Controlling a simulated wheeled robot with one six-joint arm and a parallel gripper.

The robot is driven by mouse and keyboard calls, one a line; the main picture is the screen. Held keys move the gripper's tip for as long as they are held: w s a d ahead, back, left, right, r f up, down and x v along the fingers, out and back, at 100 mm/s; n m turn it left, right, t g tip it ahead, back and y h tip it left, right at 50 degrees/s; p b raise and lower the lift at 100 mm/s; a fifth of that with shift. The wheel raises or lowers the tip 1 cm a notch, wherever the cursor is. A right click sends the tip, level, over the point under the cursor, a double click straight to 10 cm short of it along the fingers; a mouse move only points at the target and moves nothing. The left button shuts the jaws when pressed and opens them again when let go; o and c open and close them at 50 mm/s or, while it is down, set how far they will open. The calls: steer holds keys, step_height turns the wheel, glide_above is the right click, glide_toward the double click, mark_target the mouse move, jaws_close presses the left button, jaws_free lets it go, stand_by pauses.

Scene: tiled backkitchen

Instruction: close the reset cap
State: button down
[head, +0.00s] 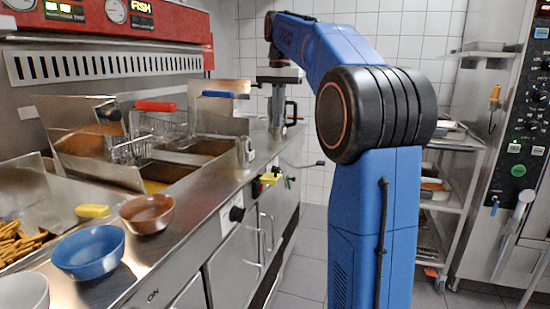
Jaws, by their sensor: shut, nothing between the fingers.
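A small yellow part (268,179) sticks out from the front panel of the fryer counter, with a bit of red beside it. It may be the reset cap, but it is too small to tell whether it is open or closed. My gripper (277,128) points down above the far end of the counter, beyond and above the yellow part and apart from it. It looks shut and empty, though its fingertips are small and dark here.
Fryer baskets (160,122) stand behind.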

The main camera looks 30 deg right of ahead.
glide_above(278, 177)
steer(key=f, duration=1.3)
steer(key=shift+w+a+f, duration=0.1)
steer(key=shift+w+f, duration=0.05)
steer(key=shift+w, duration=0.15)
steer(key=shift+s+d+f+t+y, duration=0.6)
steer(key=shift+s+t+y, duration=0.1)
steer(key=shift+t, duration=0.1)
step_height(278, 177, down, 13)
steer(key=t+y, duration=0.8)
steer(key=t, duration=0.2)
steer(key=shift+s+d+r+t, duration=0.15)
steer(key=shift+s+r+t, duration=0.05)
steer(key=shift+t, duration=0.1)
steer(key=shift+f, duration=0.1)
